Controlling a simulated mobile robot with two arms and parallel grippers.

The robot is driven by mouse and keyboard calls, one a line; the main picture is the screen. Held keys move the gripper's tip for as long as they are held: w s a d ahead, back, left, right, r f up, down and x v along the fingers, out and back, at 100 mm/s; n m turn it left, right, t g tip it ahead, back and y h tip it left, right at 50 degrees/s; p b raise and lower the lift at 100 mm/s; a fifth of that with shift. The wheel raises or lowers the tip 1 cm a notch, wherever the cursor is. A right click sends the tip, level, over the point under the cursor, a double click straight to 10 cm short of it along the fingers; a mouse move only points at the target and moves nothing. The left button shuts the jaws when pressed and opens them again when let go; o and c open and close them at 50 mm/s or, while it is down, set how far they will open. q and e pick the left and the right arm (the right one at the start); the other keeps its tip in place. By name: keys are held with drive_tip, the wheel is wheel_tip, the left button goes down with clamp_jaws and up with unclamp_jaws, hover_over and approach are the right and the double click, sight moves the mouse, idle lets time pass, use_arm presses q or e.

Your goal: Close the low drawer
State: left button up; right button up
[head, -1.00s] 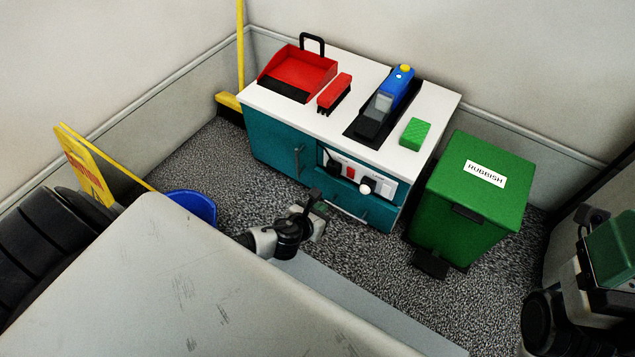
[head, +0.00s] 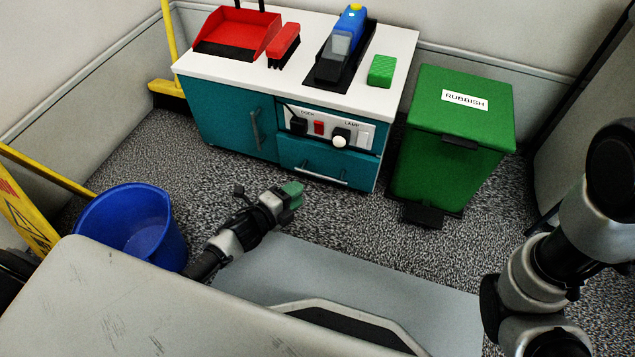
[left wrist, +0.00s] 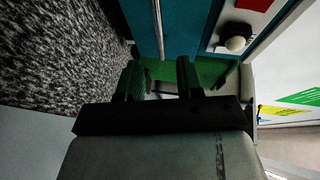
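The low drawer (head: 345,163) is the teal front at the lower right of the cabinet, with a pale bar handle (head: 312,174). It shows below the control panel; I cannot tell how far it stands out. In the left wrist view the drawer's teal front (left wrist: 185,32) and bar handle (left wrist: 158,25) show sideways beyond the fingers. My left gripper (head: 295,192) is in front of and below the drawer, apart from it. Its two fingers (left wrist: 160,80) are spread with nothing between them. My right arm is at the right edge; its gripper is out of view.
The cabinet (head: 235,115) carries a red dustpan (head: 238,30), red brush (head: 284,42), blue device (head: 345,40) and green sponge (head: 382,70). A green rubbish bin (head: 450,135) stands to its right. A blue bucket (head: 130,225) is left of my left arm. Carpet is clear before the drawer.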

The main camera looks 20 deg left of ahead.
sight(320, 176)
use_arm(q)
drive_tip(key=b+x, duration=0.5)
drive_tip(key=x, duration=0.5)
drive_tip(key=shift+w+f, duration=0.15)
drive_tip(key=shift+c, duration=0.3)
clamp_jaws()
